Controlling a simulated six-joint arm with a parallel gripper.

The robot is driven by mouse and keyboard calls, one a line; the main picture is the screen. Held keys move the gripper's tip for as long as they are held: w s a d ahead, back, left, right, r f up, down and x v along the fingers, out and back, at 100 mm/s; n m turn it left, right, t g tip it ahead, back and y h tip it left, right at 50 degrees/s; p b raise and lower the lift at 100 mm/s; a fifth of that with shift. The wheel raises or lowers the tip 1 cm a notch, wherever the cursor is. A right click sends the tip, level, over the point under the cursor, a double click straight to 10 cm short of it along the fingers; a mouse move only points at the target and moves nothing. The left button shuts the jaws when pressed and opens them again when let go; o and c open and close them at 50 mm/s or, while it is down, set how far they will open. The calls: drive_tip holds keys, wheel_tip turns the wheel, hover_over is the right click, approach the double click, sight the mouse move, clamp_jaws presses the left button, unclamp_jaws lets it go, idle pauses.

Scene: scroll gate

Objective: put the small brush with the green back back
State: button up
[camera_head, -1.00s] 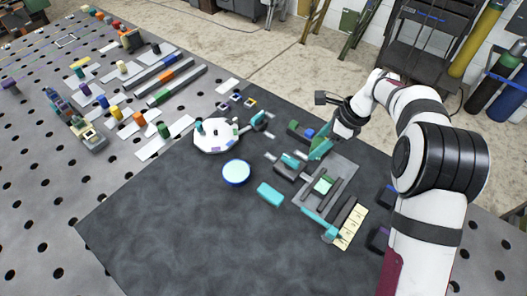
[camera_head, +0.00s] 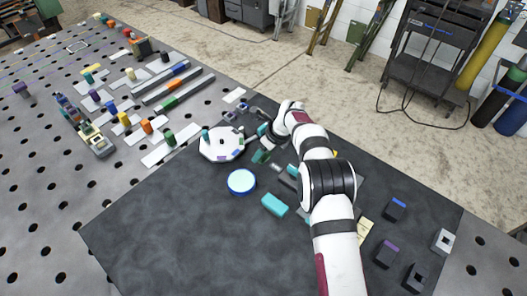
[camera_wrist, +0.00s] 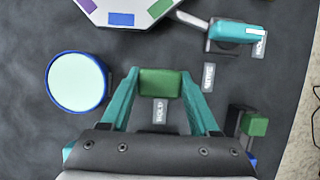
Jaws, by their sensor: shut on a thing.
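My gripper (camera_wrist: 161,85) is shut on a small block-like thing with a green top, taken as the small green-backed brush (camera_wrist: 160,82), in the wrist view. Its teal fingers press the two sides; the underside is hidden. In the head view the green brush (camera_head: 261,156) shows near the middle of the dark mat, beside the white octagonal plate (camera_head: 213,153). A second green-topped block (camera_wrist: 255,126) stands at the lower right of the wrist view, next to a dark piece. I cannot tell whether it is also a brush.
A round blue-rimmed dish (camera_head: 241,182) and a teal block (camera_head: 275,204) lie near the gripper. A teal-handled piece (camera_wrist: 235,32) lies beyond it. Small white labels lie on the mat (camera_head: 160,235). The mat's front left is clear.

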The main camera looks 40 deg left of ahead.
drive_tip(key=shift+f, duration=0.2)
drive_tip(key=o, duration=1.3)
drive_tip(key=shift+f, duration=0.1)
drive_tip(key=v, duration=1.2)
drive_tip(key=s+d+r+n, duration=0.1)
drive_tip(key=d+r+n, duration=0.1)
drive_tip(key=d+r, duration=0.35)
drive_tip(key=s+d+r+n+h, duration=0.1)
drive_tip(key=s+d+r, duration=0.1)
drive_tip(key=d, duration=0.7)
drive_tip(key=s+d+r+n, duration=0.1)
drive_tip(key=d+r+n, duration=0.1)
drive_tip(key=d+r, duration=0.35)
drive_tip(key=s+d+f+n, duration=0.1)
drive_tip(key=s+d+n, duration=0.1)
drive_tip(key=s+d, duration=0.4)
drive_tip(key=s+d+f+n+h, duration=0.1)
drive_tip(key=s+d+n, duration=0.2)
drive_tip(key=s+d, duration=0.3)
drive_tip(key=s+d+f+n, duration=0.1)
drive_tip(key=s+d+n, duration=0.1)
drive_tip(key=s+d, duration=0.4)
drive_tip(key=shift+s+d+f+h, duration=0.1)
drive_tip(key=shift+s+d+h, duration=0.1)
drive_tip(key=shift+s, duration=1)
drive_tip(key=shift+s+d+f+h, duration=0.1)
drive_tip(key=shift+s+d+h, duration=0.1)
drive_tip(key=shift+s, duration=0.95)
